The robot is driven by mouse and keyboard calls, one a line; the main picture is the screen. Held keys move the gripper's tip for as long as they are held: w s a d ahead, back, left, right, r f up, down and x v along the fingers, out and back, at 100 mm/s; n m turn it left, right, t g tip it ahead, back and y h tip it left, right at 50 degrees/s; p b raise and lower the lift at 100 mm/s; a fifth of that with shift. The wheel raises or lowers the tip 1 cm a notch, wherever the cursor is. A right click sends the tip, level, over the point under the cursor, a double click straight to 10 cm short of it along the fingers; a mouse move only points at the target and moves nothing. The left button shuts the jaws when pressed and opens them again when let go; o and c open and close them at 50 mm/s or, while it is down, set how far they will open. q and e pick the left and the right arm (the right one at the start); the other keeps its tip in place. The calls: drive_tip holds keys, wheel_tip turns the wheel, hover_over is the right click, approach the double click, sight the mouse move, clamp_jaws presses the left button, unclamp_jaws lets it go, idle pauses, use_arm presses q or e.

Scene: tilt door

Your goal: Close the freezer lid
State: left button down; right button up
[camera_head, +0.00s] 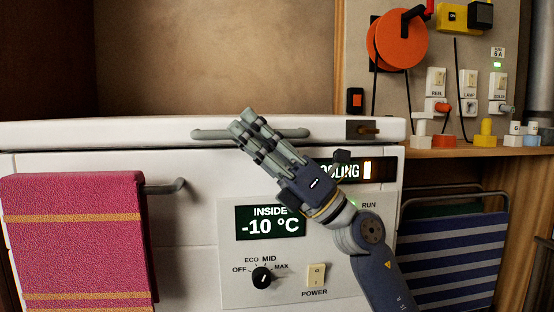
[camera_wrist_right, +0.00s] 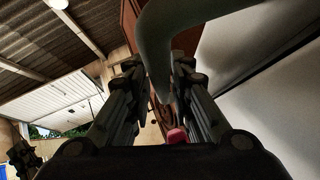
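The white freezer lid (camera_head: 90,131) lies low and about level along the top of the white freezer body (camera_head: 190,185) in the head view. A thin dark line runs under it; I cannot tell if it is fully shut. A grey bar handle (camera_head: 212,134) is on the lid's front. My right gripper (camera_head: 248,120) is at the handle's middle and hides part of it. In the right wrist view the grey handle (camera_wrist_right: 158,40) runs between my spread fingers (camera_wrist_right: 158,75); no firm grip shows.
A pink towel (camera_head: 75,235) hangs on a rail at the left. The front panel shows a display (camera_head: 270,222), a dial (camera_head: 262,277) and a power switch (camera_head: 314,275). A latch (camera_head: 365,130) sits at the lid's right. A shelf (camera_head: 470,150) with plugs stands beyond.

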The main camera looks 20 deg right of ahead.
drive_tip(key=v, duration=0.8)
drive_tip(key=shift+f, duration=0.1)
